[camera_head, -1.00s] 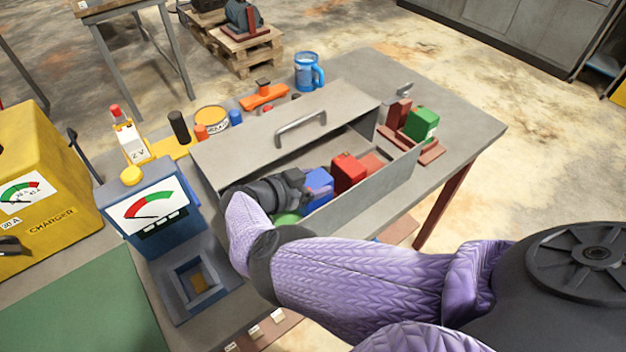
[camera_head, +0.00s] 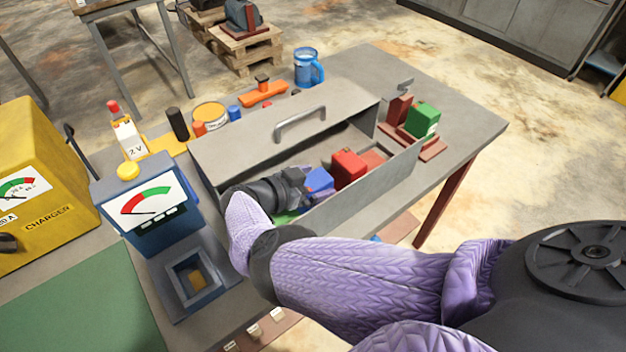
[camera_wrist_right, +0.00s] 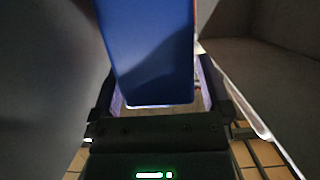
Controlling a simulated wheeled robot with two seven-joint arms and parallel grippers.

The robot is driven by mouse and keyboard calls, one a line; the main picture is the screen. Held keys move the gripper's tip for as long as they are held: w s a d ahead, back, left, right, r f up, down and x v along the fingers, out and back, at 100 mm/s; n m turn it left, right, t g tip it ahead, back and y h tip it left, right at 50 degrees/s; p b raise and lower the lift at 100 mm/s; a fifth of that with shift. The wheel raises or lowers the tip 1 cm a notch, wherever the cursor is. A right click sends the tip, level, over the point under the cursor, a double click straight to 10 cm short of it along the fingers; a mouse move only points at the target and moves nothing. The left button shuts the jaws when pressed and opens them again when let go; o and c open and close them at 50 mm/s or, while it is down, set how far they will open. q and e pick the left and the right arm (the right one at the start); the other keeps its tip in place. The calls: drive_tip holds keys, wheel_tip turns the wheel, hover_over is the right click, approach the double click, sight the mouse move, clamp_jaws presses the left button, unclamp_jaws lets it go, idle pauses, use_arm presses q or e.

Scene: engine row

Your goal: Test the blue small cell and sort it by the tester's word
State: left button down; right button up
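The blue small cell (camera_head: 319,179) is in the grey metal box, beside a red cell (camera_head: 348,170). My right gripper (camera_head: 308,190) reaches into the box at the blue cell and partly covers it. In the right wrist view the blue cell (camera_wrist_right: 155,55) stands large between the fingers of my right gripper (camera_wrist_right: 163,95). A narrow gap shows at its right side, so the fingers look open around it. The blue tester (camera_head: 150,205) has a red-green dial and an empty-looking square socket (camera_head: 197,275). My left gripper is out of view.
A green cell (camera_head: 422,119) stands on a red-brown stand at right. A yellow charger (camera_head: 45,190) is at left; a blue mug (camera_head: 306,68) is behind. A green mat (camera_head: 80,305) lies in front.

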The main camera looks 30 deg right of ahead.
drive_tip(key=shift+a, duration=0.2)
drive_tip(key=p+v, duration=0.1)
drive_tip(key=v, duration=0.4)
drive_tip(key=shift+d+r+p, duration=0.1)
drive_tip(key=shift+r+p, duration=0.05)
drive_tip(key=shift+p, duration=0.2)
drive_tip(key=v, duration=0.4)
drive_tip(key=shift+a+b, duration=0.3)
drive_tip(key=shift+a, duration=0.05)
